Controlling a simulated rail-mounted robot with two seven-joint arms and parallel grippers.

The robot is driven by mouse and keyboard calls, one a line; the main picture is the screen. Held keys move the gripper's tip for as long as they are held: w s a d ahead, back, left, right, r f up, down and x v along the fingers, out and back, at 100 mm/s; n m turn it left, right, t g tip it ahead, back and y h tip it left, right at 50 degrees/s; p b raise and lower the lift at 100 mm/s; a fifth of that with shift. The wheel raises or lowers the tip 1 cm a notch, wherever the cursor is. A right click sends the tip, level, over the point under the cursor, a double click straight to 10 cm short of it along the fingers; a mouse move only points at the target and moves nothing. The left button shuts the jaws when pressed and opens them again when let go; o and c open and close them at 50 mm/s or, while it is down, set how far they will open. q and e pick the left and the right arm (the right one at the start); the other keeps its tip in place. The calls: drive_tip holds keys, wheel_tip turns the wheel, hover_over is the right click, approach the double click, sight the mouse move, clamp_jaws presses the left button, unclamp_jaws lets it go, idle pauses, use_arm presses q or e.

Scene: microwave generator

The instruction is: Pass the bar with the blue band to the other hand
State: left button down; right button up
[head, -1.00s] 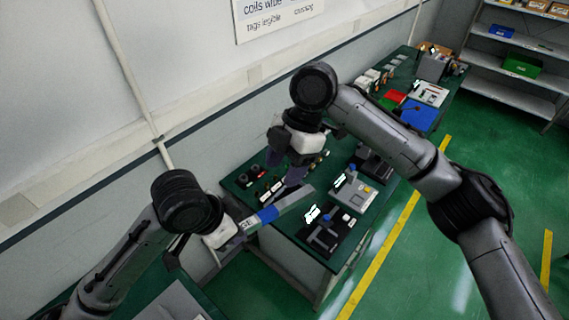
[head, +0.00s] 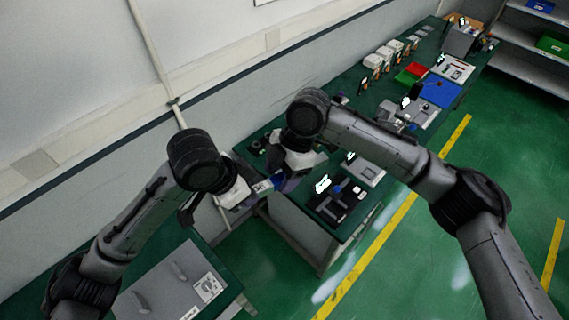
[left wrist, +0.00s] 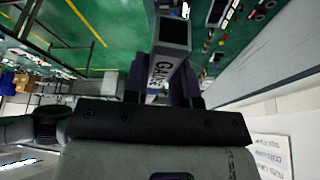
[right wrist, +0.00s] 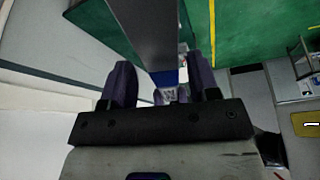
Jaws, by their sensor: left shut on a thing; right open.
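The bar is grey with printed lettering and a blue band. In the head view its lettered part (head: 262,186) shows between my two grippers. My left gripper (head: 250,192) is shut on the lettered end; the left wrist view shows this bar end (left wrist: 165,66) between its fingers. My right gripper (head: 285,182) is open at the other side. In the right wrist view the bar (right wrist: 147,32) runs between the right fingers, with the blue band (right wrist: 165,78) just beyond them. The right fingers look apart on either side of it. In the head view my right gripper hides most of the bar.
The green workbench (head: 310,235) lies beyond and below the grippers, with a black fixture (head: 338,200) near its front corner. A nearer table (head: 230,285) stands at the lower left. The wall is at left.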

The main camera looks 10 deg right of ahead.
drive_tip(key=shift+f, duration=0.15)
drive_tip(key=shift+c, duration=0.4)
clamp_jaws()
use_arm(q)
drive_tip(key=c, duration=0.8)
unclamp_jaws()
